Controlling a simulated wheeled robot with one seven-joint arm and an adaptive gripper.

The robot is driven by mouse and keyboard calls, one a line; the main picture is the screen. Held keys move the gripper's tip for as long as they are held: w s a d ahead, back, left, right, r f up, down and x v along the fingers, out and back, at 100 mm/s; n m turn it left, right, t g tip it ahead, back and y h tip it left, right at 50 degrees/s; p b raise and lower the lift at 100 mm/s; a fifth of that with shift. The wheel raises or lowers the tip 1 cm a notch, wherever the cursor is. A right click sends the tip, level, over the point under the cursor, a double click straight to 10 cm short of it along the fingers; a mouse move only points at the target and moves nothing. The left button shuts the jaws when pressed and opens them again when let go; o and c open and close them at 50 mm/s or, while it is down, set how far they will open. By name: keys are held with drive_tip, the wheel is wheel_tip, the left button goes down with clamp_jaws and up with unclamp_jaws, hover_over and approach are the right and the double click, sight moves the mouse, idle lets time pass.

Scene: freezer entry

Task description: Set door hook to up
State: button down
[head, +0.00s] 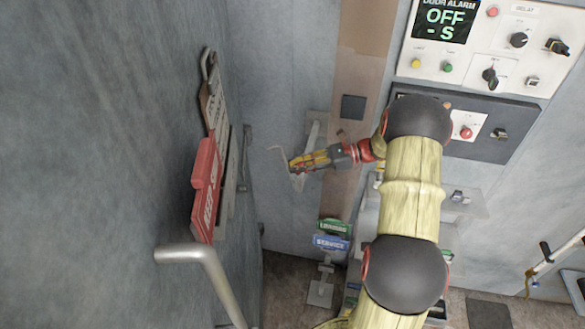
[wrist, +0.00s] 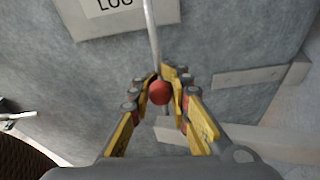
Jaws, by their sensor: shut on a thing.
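The door hook shows in the wrist view as a thin metal rod (wrist: 152,40) with a round red knob (wrist: 160,93) at its near end. My gripper (wrist: 160,86) has its yellow fingers closed around the knob, one on each side. In the head view my gripper (head: 292,165) is in front of the grey wall, left of the brown vertical strip.
A control panel (head: 478,45) with a "DOOR ALARM OFF" display is at upper right. A large grey door at left carries a red sign (head: 206,190) and a bar handle (head: 185,254). Green and blue tags (head: 331,242) hang below my gripper. A "LOG" board (wrist: 115,18) lies beyond the rod.

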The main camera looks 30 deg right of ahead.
drive_tip(key=shift+s+d+y, duration=0.1)
drive_tip(key=shift+d+y, duration=0.15)
drive_tip(key=shift+y, duration=0.05)
idle(0.4)
drive_tip(key=c, duration=1.6)
unclamp_jaws()
drive_tip(key=shift+f, duration=0.1)
drive_tip(key=v, duration=1.2)
drive_tip(key=shift+s+f, duration=0.1)
drive_tip(key=shift+f, duration=0.1)
